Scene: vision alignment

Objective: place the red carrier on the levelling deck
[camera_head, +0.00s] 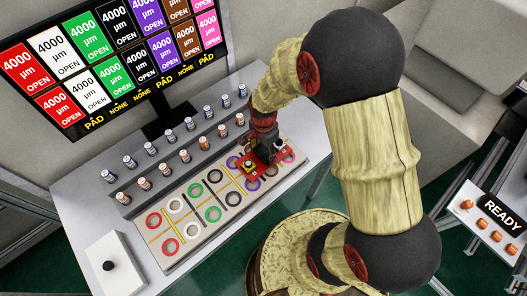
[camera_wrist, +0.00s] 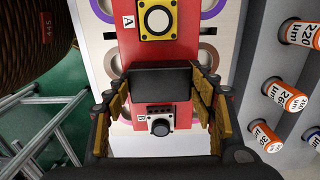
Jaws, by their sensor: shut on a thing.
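The red carrier (camera_head: 264,163) is over the right part of the light levelling deck (camera_head: 182,250), which bears two rows of coloured rings. My gripper (camera_head: 265,146) is above the carrier. In the wrist view my gripper (camera_wrist: 162,88) is shut on the black block in the middle of the carrier (camera_wrist: 150,50). The carrier has a yellow-framed square button by label A and a white unit with a black knob by label B. Purple and brown rings show beside it. I cannot tell whether the carrier touches the deck. My arm hides part of the deck's right end.
A monitor (camera_head: 112,65) with coloured "4000 µm OPEN" tiles stands behind. A grey stepped rack (camera_head: 172,172) holds several orange-banded and blue-banded cylinders. A white box with a black knob (camera_head: 108,265) is at the left. A READY sign (camera_head: 501,214) stands at the far right.

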